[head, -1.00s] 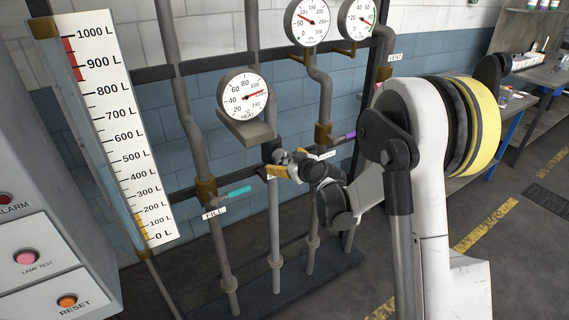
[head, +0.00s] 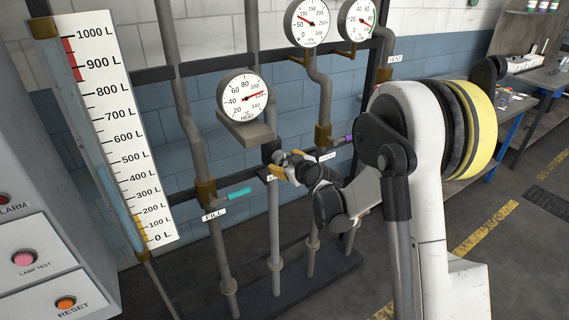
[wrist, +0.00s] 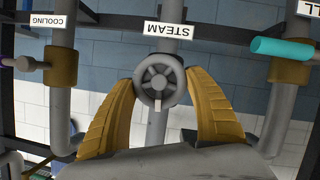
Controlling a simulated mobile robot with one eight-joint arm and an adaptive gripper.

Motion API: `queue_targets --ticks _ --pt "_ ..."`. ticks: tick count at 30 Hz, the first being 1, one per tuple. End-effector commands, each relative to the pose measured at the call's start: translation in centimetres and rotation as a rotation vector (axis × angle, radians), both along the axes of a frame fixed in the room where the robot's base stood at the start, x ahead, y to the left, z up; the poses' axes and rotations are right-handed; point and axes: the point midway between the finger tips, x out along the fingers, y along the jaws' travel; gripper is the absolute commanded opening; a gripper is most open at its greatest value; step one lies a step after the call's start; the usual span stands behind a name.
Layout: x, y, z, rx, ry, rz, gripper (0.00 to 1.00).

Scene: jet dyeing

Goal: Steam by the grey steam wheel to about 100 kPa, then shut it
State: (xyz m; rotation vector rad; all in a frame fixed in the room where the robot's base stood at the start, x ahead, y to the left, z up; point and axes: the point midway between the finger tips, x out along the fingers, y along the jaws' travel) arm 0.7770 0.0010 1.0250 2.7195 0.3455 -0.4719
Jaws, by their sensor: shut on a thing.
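The grey steam wheel (wrist: 159,82) is a small spoked handwheel on a vertical pipe, by the STEAM label (wrist: 168,30), upside down in the wrist view. My gripper (wrist: 160,79) has its yellow fingers on either side of the wheel's rim and is shut on it. In the head view, my gripper (head: 281,166) is at the middle pipe, and its fingers and wrist largely hide the wheel. The kPa gauge (head: 307,22) at the top has its red needle pointing up-left, between 50 and 100 as far as I can read.
The HEAT gauge (head: 244,96) sits on a bracket just above my gripper. The turquoise FILL handle (head: 239,193) is to the left and the purple COOLING handle (head: 342,140) to the right. A level scale (head: 118,130) and button cabinet (head: 50,260) stand at left.

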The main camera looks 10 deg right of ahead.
Motion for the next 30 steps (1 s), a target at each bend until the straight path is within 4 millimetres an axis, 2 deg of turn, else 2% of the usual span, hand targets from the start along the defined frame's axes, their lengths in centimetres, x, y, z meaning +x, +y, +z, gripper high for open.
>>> queue_targets --ticks 18,30 --pt "-0.10 0.29 -0.41 -0.461 -0.151 0.001 0.33" --pt "-0.13 0.32 -0.35 -0.639 -0.208 0.000 0.33"
